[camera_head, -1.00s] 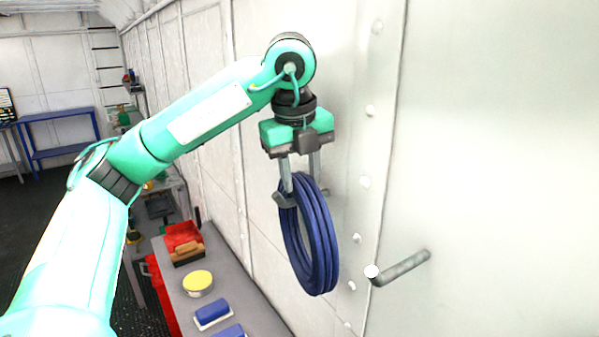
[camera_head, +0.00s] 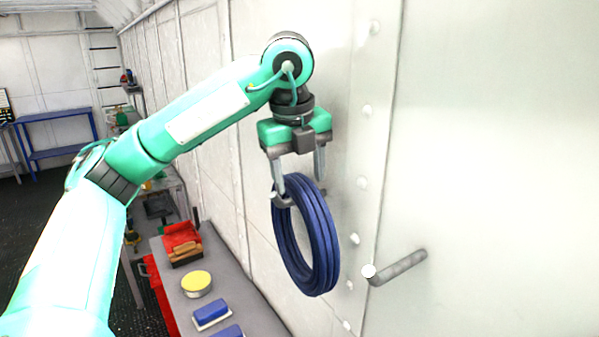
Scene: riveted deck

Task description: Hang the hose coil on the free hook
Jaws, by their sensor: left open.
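The blue hose coil (camera_head: 328,250) hangs upright beside the pale wall. A short grey piece (camera_head: 284,202) shows inside the coil's top left and looks like the end of a hook that the coil hangs on; the rest is hidden. My left gripper (camera_head: 300,183) is open, pointing down at the top of the coil, with one finger at its left and one near its upper right. I cannot tell whether the fingers touch it. The free hook (camera_head: 396,268), a grey peg with a pale tip, sticks out of the wall to the right and is bare. My right gripper is not in view.
A grey bench (camera_head: 238,290) runs along the wall below, with a red box (camera_head: 181,237), a yellow-topped tin (camera_head: 196,282) and blue blocks (camera_head: 211,314). Rivets line the wall. The space between the coil and the bare hook is clear.

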